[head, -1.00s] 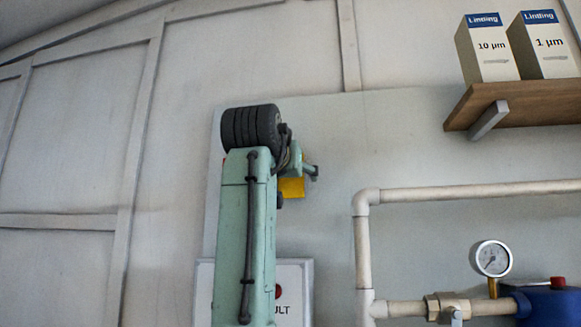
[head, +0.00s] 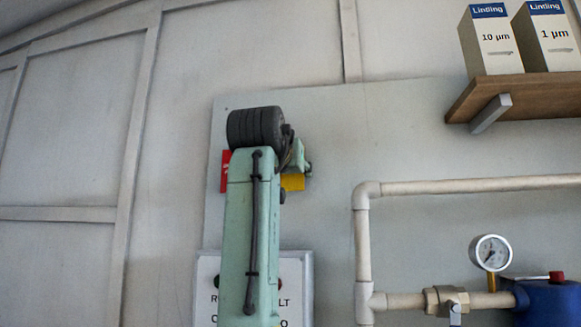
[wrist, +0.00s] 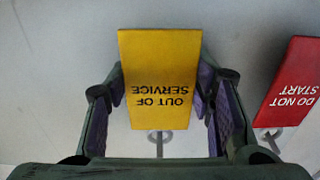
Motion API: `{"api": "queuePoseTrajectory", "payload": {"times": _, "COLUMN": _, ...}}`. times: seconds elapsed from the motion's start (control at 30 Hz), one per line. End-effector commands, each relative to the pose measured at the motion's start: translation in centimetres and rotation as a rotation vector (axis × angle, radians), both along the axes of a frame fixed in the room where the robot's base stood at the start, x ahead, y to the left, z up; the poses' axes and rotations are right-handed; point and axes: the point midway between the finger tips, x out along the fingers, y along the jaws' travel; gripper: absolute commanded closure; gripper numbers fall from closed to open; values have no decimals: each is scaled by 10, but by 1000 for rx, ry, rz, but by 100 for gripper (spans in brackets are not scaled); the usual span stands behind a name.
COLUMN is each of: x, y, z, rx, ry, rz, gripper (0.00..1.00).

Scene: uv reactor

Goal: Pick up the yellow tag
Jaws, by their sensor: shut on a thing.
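The yellow tag (wrist: 158,65), marked "OUT OF SERVICE", shows upside down in the wrist view. It lies between the two fingers of my gripper (wrist: 160,88), which is shut on its side edges. A grey ring-like hook (wrist: 160,137) shows just below the tag in that view; I cannot tell whether the tag still hangs on it. In the head view a bit of the yellow tag (head: 293,183) shows right of my arm, beside my gripper (head: 300,165). The rest is hidden by my arm.
A red "DO NOT START" tag (wrist: 290,85) is close to the right finger, with a hook below it. In the head view, a labelled panel (head: 295,262) is partly behind my arm. White pipes (head: 450,187), a gauge (head: 491,252) and a shelf (head: 540,97) are at right.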

Motion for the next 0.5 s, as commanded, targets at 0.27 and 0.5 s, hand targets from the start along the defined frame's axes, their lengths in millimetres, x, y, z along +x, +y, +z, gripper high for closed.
{"api": "queuePoseTrajectory", "payload": {"times": 0.27, "x": 0, "y": 0, "z": 0, "rx": 0, "ry": -1, "rz": 0, "gripper": 71}}
{"api": "queuePoseTrajectory", "payload": {"times": 0.5, "x": 0, "y": 0, "z": 4, "rx": 0, "ry": -1, "rz": 0, "gripper": 71}}
